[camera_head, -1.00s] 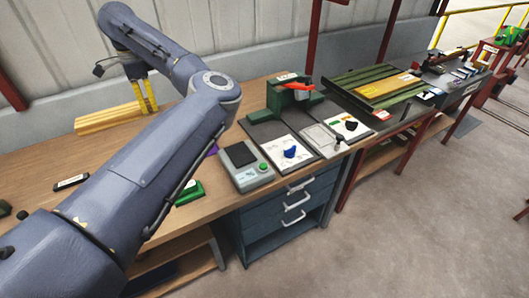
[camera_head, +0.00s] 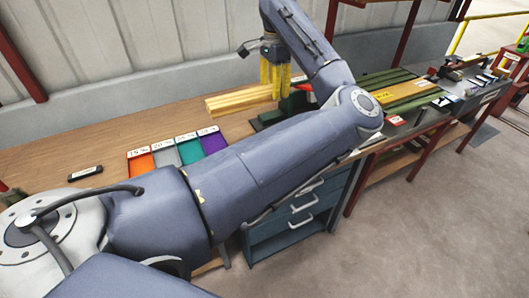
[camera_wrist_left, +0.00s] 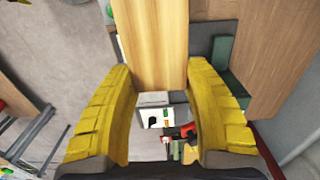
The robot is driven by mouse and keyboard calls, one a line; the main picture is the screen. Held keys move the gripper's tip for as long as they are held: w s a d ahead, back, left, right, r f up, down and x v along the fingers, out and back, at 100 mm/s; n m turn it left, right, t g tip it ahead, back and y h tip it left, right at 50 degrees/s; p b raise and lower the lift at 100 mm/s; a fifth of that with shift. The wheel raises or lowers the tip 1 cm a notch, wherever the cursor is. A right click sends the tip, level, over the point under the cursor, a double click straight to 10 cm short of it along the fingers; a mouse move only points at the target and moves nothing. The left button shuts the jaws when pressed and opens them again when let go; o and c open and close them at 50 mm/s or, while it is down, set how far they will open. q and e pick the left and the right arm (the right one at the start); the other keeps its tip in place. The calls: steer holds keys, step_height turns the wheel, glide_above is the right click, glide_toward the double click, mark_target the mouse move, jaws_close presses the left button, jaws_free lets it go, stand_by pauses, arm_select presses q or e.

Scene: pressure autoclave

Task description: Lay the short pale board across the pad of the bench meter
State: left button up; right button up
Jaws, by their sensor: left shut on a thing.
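The short pale board (camera_head: 238,103) is a plain light-wood plank, held above the back of the bench near the wall. My left gripper (camera_head: 274,88) has yellow fingers and is shut on the board's right end. In the left wrist view the board (camera_wrist_left: 162,40) runs from between the gripper's fingers (camera_wrist_left: 162,88) to the top edge. The bench meter is hidden behind my left arm in the head view, and I cannot make it out in the left wrist view. My right gripper is not in view.
A row of labelled trays, with an orange one (camera_head: 141,165) and a purple one (camera_head: 213,142), lies on the wooden bench (camera_head: 60,150). A black marker-like item (camera_head: 85,172) lies left of them. Drawers (camera_head: 305,205) are below.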

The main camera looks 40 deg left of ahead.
arm_select(q)
steer(key=shift+d+f, duration=0.25)
step_height(320, 180, down, 19)
steer(key=shift+w+d+f, duration=0.1)
steer(key=shift+w+f, duration=0.05)
steer(key=shift+f, duration=0.05)
stand_by(0.4)
steer(key=shift+f, duration=0.1)
steer(key=o, duration=1.5)
steer(key=shift+c, duration=0.2)
step_height(320, 180, up, 12)
